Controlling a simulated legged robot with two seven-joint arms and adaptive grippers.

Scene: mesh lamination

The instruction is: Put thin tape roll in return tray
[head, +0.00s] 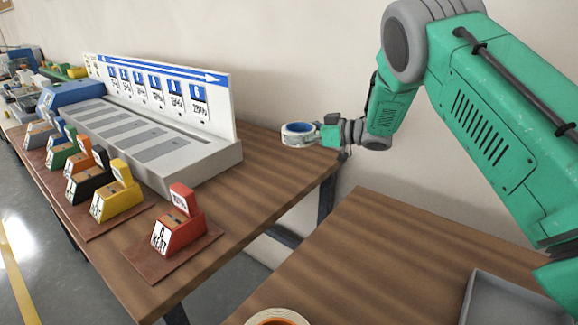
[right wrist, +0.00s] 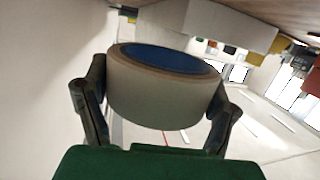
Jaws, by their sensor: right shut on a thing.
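My right gripper (head: 314,134) is shut on a white tape roll with a blue core (head: 297,138), held above the far end of the wooden table near the wall. In the right wrist view the blue-core tape roll (right wrist: 150,98) sits between the two dark fingers, one on each side. A second tape roll with an orange core (head: 277,320) lies on the near table, cut off by the bottom edge. A grey tray (head: 473,291) is partly visible at the lower right; I see no label on it. My left gripper is not in view.
A white labelled rack with slots (head: 190,165) stands on the far table (head: 270,187). Small coloured blocks line its front, with a red one (head: 178,228) nearest. A gap separates the far table from the near table (head: 380,255), which is clear between orange-core roll and tray.

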